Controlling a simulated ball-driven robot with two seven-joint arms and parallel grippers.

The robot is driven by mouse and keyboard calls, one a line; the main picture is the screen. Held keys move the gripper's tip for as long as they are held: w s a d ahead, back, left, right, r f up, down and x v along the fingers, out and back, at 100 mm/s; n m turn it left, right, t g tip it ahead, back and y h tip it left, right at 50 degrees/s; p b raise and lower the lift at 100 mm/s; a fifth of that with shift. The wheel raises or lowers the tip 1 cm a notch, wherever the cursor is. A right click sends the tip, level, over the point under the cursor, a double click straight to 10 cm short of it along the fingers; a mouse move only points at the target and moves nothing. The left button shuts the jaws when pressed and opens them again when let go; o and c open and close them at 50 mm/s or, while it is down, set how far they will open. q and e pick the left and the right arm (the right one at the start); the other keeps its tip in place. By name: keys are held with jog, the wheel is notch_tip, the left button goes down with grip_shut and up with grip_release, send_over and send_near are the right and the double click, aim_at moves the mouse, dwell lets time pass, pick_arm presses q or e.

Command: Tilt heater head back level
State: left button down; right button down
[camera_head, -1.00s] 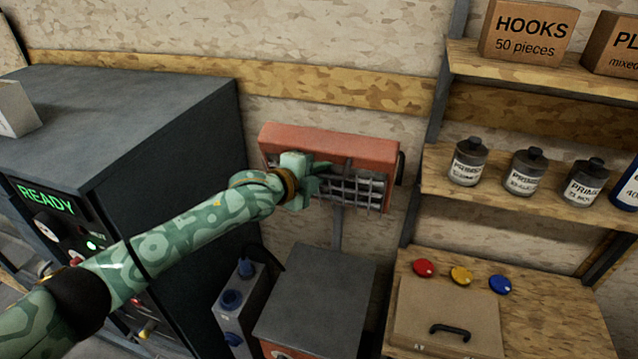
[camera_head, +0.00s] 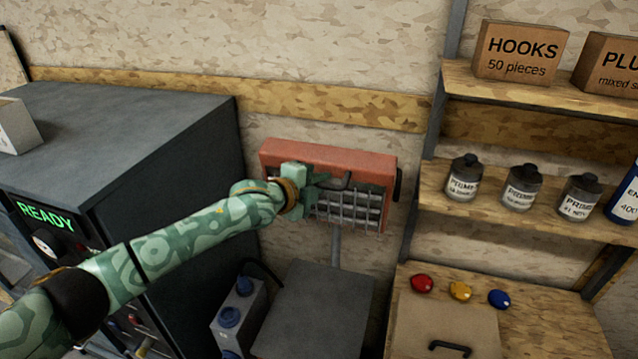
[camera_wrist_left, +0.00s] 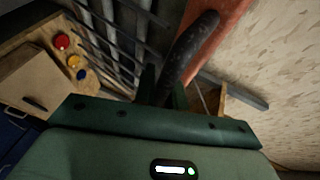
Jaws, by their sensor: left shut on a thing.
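The heater head (camera_head: 365,165) is a red-orange box with a wire grille (camera_head: 350,212) across its front, in the middle of the head view. It looks tilted, with its top and grille both showing; its exact angle is hard to tell. The gripper covers the left part of the grille. My right gripper is not in view.
A grey post (camera_head: 336,245) stands below the heater, behind a grey box (camera_head: 315,305). A dark cabinet (camera_head: 180,150) is on the left. Shelves with bottles (camera_head: 522,188) stand right, above a bench with coloured buttons (camera_head: 460,291).

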pick_arm(q)
jog(key=shift+w+r, duration=0.2)
jog(key=shift+r, duration=0.45)
jog(key=c, duration=1.7)
grip_release()
jog(key=s+a+r+p, duration=0.1)
jog(key=p, duration=0.3)
jog(key=shift+s+a+r+p, duration=0.25)
jog(key=shift+s+a+p, duration=0.05)
jog(key=shift+a, duration=0.1)
jog(key=shift+s+a+r+p, duration=0.5)
jog(key=shift+s+a+r, duration=0.8)
jog(key=shift+a+r, duration=0.25)
jog(key=shift+s+a+r+p, duration=0.55)
jog(key=shift+s+a+r, duration=0.75)
jog(key=shift+r, duration=0.3)
jog(key=shift+s+a+r+p, duration=0.5)
jog(key=shift+s+a+r, duration=0.75)
jog(key=shift+a+r, duration=0.3)
jog(key=shift+d, duration=0.1)
